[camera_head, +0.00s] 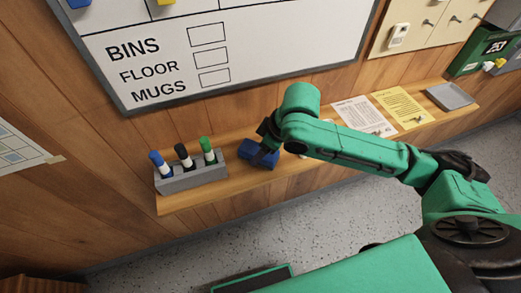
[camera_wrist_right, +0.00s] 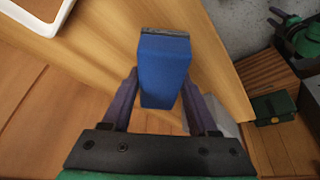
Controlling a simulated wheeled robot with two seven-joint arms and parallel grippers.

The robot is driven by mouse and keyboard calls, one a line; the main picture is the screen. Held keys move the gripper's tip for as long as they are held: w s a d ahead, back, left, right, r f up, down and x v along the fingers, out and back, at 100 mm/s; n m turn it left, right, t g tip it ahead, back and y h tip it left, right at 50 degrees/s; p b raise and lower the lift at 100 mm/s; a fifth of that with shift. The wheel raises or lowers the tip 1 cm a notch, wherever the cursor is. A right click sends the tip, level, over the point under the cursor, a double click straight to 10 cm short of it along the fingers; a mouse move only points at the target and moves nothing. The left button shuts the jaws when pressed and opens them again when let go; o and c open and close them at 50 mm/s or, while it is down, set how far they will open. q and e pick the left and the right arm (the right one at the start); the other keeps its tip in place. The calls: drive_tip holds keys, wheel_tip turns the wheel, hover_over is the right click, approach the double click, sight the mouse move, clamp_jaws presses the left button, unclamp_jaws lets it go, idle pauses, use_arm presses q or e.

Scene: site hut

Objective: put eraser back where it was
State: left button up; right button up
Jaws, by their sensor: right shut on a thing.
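The blue eraser (camera_head: 262,158) is at the wooden shelf below the whiteboard, just right of the marker holder. In the right wrist view the eraser (camera_wrist_right: 163,70) sits between the two fingers, with a dark grey strip along its far end. My right gripper (camera_head: 268,142) is shut on the eraser; the wrist partly covers it in the head view. I cannot tell whether the eraser touches the shelf or is just above it. My left gripper is not in view.
A grey holder (camera_head: 192,180) with blue, black and green markers stands at the shelf's left end. The wooden shelf (camera_head: 222,193) also bears a white sheet (camera_head: 360,114), a yellow sheet (camera_head: 401,108) and a grey tray (camera_head: 450,96) further right. The whiteboard (camera_head: 262,62) hangs above.

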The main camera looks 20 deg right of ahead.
drive_tip(key=o, duration=1.2)
drive_tip(key=shift+w, duration=0.1)
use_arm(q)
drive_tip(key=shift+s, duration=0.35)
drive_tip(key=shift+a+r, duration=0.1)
use_arm(e)
drive_tip(key=v, duration=1.2)
